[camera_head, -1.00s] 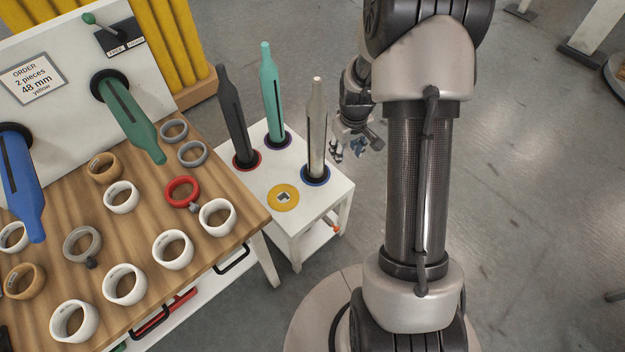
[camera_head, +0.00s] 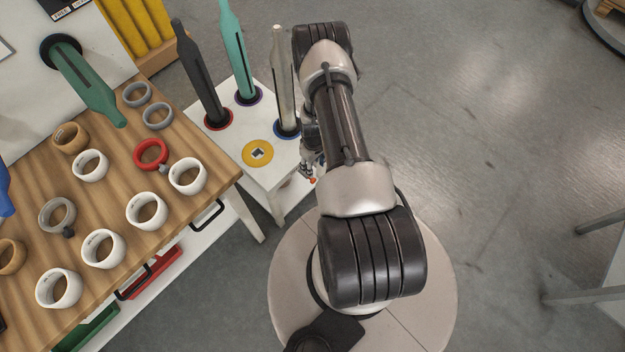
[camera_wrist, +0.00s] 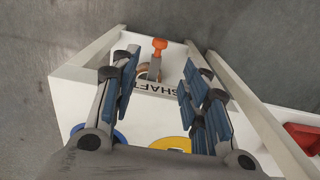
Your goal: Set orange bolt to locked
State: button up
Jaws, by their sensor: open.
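The orange bolt (camera_wrist: 159,45) shows in the wrist view as an orange knob on a short stem, with a grey and tan fitting below it. It sits near the white stand's edge by the lettering "SHAFT". My gripper (camera_wrist: 160,74) is open, its blue-padded fingers left and right of the bolt's line, nothing between them. The knob appears beyond the fingertips, apart from them. In the head view the knob (camera_head: 313,180) is a small orange spot beside my gripper (camera_head: 307,171), which is partly hidden by my arm. I cannot tell whether the bolt is locked.
The white stand (camera_head: 234,146) carries dark, teal and silver shafts in coloured rings and a yellow disc (camera_head: 258,153). A wooden bench (camera_head: 205,211) with several rings stands left. A red container (camera_wrist: 303,138) shows at the wrist view's right.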

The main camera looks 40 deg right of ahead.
aim_at(313, 180)
notch_tip(313, 180, down, 12)
jog(key=b, duration=0.4)
jog(key=shift+f, duration=0.2)
jog(key=shift+c, duration=0.6)
grip_shut()
